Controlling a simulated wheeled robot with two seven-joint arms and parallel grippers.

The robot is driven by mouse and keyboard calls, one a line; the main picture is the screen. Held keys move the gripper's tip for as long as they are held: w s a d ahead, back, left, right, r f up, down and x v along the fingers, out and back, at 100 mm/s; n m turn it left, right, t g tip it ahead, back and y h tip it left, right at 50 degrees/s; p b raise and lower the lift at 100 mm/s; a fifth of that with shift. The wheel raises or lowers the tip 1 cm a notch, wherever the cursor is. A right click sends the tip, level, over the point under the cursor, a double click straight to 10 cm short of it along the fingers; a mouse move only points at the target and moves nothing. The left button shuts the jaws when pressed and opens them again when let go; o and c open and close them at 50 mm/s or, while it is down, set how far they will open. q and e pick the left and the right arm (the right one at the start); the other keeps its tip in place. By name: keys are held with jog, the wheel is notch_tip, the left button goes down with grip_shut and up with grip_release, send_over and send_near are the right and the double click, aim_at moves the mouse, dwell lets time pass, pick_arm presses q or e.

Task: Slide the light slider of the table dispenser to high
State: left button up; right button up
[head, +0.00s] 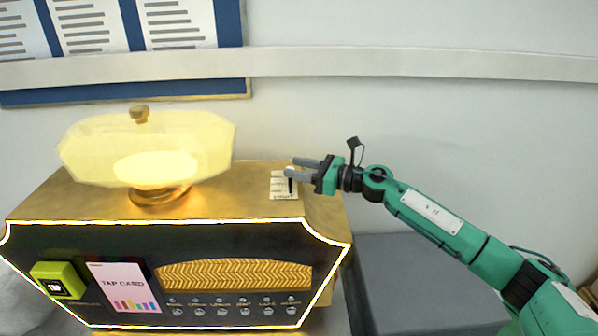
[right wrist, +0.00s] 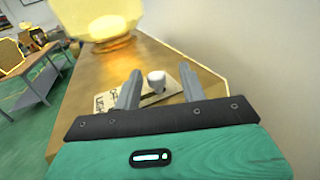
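The table dispenser (head: 60,195) is a gold box with a dark front and a glowing glass bowl on top. The light slider's pale plate (head: 280,182) lies on its top near the right end, with a dark slot and small lettering. The plate also shows in the right wrist view (right wrist: 106,101). The white slider knob (right wrist: 157,79) shows between my right gripper's fingers. My right gripper (head: 292,167) is open over the plate's far end, one finger on each side of the knob. I cannot tell whether either finger touches it. My left gripper is out of view.
The glowing bowl (head: 150,140) stands left of the plate. A wall (head: 420,130) with a pale rail is close behind. A grey block (head: 410,270) stands right of the dispenser. The front carries a tap card (head: 122,287), a green reader (head: 60,280) and several knobs.

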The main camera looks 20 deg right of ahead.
jog(key=shift+f, duration=0.1)
jog(key=shift+s+d+f+b, duration=0.15)
jog(key=shift+s+d+b, duration=0.15)
jog(key=shift+s, duration=0.05)
jog(key=b+v, duration=0.2)
jog(key=v, duration=0.3)
jog(key=shift+w+f, duration=0.1)
jog(key=shift+f, duration=0.1)
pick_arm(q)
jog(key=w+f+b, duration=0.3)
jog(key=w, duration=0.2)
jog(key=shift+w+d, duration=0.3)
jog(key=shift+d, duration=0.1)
pick_arm(e)
jog(key=v, duration=0.8)
jog(key=shift+r, duration=0.4)
